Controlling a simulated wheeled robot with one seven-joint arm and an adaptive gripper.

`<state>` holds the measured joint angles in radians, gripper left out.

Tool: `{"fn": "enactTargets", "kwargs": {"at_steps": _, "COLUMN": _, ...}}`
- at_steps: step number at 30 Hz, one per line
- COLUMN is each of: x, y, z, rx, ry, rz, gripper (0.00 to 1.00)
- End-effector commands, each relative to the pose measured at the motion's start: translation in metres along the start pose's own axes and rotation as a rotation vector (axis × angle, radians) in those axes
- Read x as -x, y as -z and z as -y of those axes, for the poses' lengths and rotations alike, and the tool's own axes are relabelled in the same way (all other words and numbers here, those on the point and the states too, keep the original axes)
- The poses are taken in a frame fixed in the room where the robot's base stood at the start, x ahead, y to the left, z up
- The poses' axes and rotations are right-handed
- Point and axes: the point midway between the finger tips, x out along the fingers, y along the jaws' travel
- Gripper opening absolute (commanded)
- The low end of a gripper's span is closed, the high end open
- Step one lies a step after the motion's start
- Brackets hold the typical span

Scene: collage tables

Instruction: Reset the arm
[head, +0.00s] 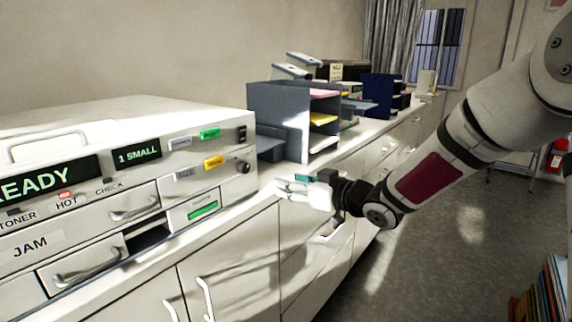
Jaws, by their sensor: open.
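My arm reaches in from the right in the head view. My gripper (292,186) is at its end, pointing left, by the front edge of the white counter (243,206). It is open. A small teal patch shows at the gripper; I cannot tell what it is. The gripper is right of the large white machine (100,190) and in front of the grey paper sorter (285,95). I cannot tell how far above the counter it is.
White cabinets (235,265) with handles run under the counter. A dark blue organiser (378,88) stands farther back. A fire extinguisher (557,153) hangs at the right. Upright books or folders (545,295) are at the lower right. The grey floor (440,240) between looks clear.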

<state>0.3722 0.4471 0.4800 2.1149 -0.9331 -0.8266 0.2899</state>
Motion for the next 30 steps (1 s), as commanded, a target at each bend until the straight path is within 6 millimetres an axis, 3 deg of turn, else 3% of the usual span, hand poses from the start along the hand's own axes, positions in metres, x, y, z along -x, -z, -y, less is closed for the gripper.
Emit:
{"fn": "enactTargets", "kwargs": {"at_steps": 8, "x": 0.090, "y": 0.013, "z": -0.030, "rx": 0.081, "ry": -0.347, "rz": 0.362, "gripper": 0.46}}
{"fn": "enactTargets", "kwargs": {"at_steps": 14, "x": 0.185, "y": 0.021, "z": -0.026, "rx": 0.019, "ry": -0.562, "rz": 0.576, "gripper": 0.46}}
{"fn": "enactTargets", "kwargs": {"at_steps": 20, "x": 0.285, "y": 0.018, "z": 0.013, "rx": -0.137, "ry": -0.698, "rz": 0.753, "gripper": 0.46}}
{"fn": "enactTargets", "kwargs": {"at_steps": 24, "x": 0.346, "y": 0.008, "z": 0.060, "rx": -0.288, "ry": -0.721, "rz": 0.856, "gripper": 0.46}}
{"fn": "enactTargets", "kwargs": {"at_steps": 30, "x": 0.403, "y": -0.008, "z": 0.130, "rx": -0.476, "ry": -0.659, "rz": 0.958, "gripper": 0.46}}
